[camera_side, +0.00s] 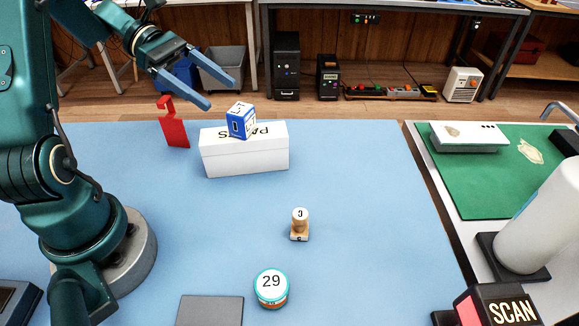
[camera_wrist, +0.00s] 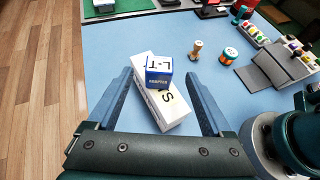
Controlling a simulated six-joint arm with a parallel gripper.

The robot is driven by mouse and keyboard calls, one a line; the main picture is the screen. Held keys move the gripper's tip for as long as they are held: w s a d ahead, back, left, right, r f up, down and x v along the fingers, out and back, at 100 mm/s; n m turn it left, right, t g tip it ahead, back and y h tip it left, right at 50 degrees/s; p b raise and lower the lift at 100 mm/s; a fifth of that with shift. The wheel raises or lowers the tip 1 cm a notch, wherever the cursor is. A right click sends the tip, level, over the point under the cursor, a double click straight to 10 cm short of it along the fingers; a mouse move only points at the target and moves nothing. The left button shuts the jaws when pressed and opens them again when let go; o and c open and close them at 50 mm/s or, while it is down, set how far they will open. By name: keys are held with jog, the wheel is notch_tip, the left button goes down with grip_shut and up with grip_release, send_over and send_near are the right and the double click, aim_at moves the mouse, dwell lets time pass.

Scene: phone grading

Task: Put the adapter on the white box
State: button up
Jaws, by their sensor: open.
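The adapter is a small blue and white cube (camera_side: 241,120) that rests on top of the white box (camera_side: 245,160), near the middle of its top. In the wrist view the adapter (camera_wrist: 159,70) shows its lettered label, and the white box (camera_wrist: 171,112) lies slantwise beneath it. My gripper (camera_side: 222,92) is open and empty, above and to the left of the adapter in the side view. In the wrist view its two fingers (camera_wrist: 159,90) appear on either side of the box and adapter, apart from both.
A red stand (camera_side: 172,128) is left of the box. A wooden stamp (camera_side: 299,225) and a round tin marked 29 (camera_side: 271,287) stand nearer the front. A grey flat plate (camera_side: 210,311) lies at the front edge. The blue mat (camera_side: 365,190) is clear to the right.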

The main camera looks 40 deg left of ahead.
jog(key=d+m+g, duration=0.1)
jog(key=s+d+r+m+y, duration=0.1)
jog(key=m, duration=0.1)
jog(key=s+d+m+g+y, duration=0.1)
jog(key=shift+s+d+r+g, duration=0.15)
jog(key=shift+s+r+g, duration=0.1)
jog(key=shift+r+g, duration=0.1)
jog(key=s+d+m+t+y, duration=0.3)
jog(key=s+d+m+y, duration=0.3)
jog(key=m, duration=1.2)
jog(key=s+y, duration=0.2)
jog(key=y, duration=0.1)
jog(key=shift+s+d+t, duration=0.25)
jog(key=shift+d+t, duration=0.1)
jog(key=shift+d, duration=0.05)
